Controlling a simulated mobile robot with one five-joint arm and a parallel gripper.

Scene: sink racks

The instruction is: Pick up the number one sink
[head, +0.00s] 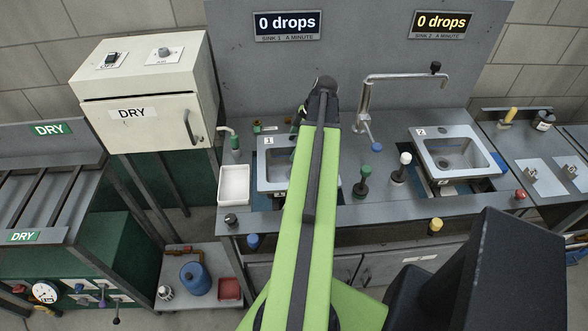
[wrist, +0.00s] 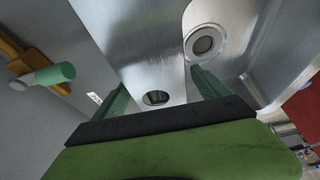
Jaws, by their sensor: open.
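The number one sink (head: 268,178) is a grey metal basin with a "1" label, set in the counter left of centre. My green arm hides its right part. My gripper (wrist: 158,78) is open at the sink. In the wrist view, its two green fingers stand apart on either side of a shiny metal wall of the sink (wrist: 140,45) with a round hole. A round drain shows beyond the right finger. Whether the fingers touch the metal I cannot tell. In the head view, the arm mostly hides the gripper.
The number two sink (head: 462,150) sits to the right. A tall faucet (head: 366,95) and several coloured knobs stand between the sinks. A white tray (head: 234,184) lies left of sink one. A cream DRY box (head: 145,105) stands further left.

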